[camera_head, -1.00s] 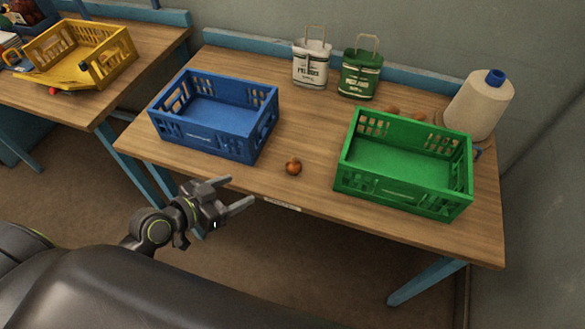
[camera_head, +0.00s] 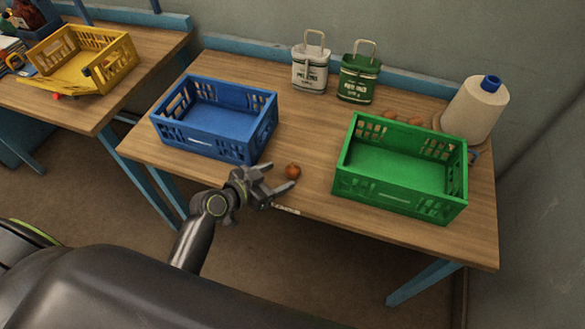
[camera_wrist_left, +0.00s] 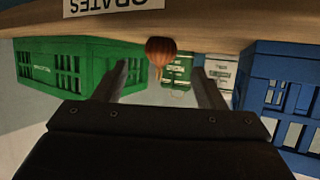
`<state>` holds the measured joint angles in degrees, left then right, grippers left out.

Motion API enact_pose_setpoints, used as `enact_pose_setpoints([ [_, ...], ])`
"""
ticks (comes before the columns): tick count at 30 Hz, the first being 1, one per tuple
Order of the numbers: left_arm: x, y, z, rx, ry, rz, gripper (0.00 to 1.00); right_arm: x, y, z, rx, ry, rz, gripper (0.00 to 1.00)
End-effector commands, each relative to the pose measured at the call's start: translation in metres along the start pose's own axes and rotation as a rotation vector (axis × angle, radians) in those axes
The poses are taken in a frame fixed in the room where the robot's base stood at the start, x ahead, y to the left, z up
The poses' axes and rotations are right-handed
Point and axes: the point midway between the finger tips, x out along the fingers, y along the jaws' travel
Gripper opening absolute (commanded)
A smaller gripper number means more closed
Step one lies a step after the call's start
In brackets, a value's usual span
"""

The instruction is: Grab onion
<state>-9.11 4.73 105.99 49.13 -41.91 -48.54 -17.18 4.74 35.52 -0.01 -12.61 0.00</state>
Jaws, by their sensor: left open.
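The onion (camera_head: 293,171) is small, round and orange-brown. It lies on the wooden table near the front edge, between the blue crate and the green crate. My left gripper (camera_head: 282,177) is open at the table's front edge, with its fingertips close to the onion. In the left wrist view, which is upside down, the onion (camera_wrist_left: 161,49) appears ahead of the two spread fingers (camera_wrist_left: 160,80), between their lines. Nothing is held. My right gripper is not in view.
The blue crate (camera_head: 200,145) stands left and the green crate (camera_head: 395,195) right, both looking empty. Behind are a white sack (camera_head: 310,74), a green sack (camera_head: 359,82), several more onions (camera_head: 390,116) and a white container with a blue cap (camera_head: 473,108). A yellow crate (camera_head: 110,72) sits on another table.

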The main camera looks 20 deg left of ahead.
Motion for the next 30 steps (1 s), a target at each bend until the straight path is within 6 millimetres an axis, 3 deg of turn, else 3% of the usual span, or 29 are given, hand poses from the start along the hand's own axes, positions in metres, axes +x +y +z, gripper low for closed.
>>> enact_pose_setpoints([
  [15, 0.047, -0.001, 0.002, -0.001, 0.000, 0.000, 0.64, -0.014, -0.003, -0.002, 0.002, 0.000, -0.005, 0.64],
  [26, 0.053, -0.001, 0.003, 0.000, 0.000, -0.001, 0.64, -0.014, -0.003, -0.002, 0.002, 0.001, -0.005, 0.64],
  [30, 0.053, -0.001, 0.003, 0.000, 0.000, -0.001, 0.46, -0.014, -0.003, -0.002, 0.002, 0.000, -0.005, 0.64],
])
